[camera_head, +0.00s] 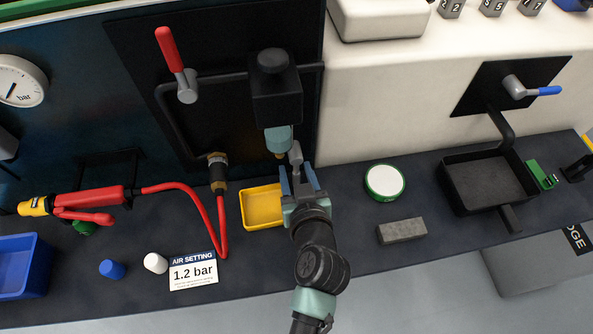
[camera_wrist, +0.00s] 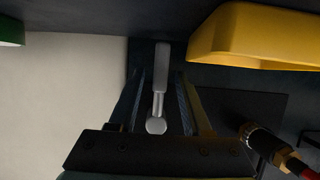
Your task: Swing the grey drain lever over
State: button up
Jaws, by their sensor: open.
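The grey drain lever (camera_head: 296,154) hangs below and just right of the black filter unit (camera_head: 274,95) with its teal bowl (camera_head: 278,138). My gripper (camera_head: 297,180) is open, its two fingers pointing up toward the lever. In the wrist view the lever (camera_wrist: 162,70) shows as a pale grey bar with a round end, lying between the two spread fingers (camera_wrist: 160,90). A gap shows on both sides of it, so I see no contact. The lever's lower part is partly hidden by my fingers in the head view.
A yellow tray (camera_head: 261,222) sits on the bench just left of my gripper, below the bowl. A red hose (camera_head: 203,205) and brass fitting (camera_head: 217,160) are further left. A green-rimmed white disc (camera_head: 385,182) and a grey block (camera_head: 402,231) lie to the right.

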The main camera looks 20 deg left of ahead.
grip_shut()
dwell(1.3)
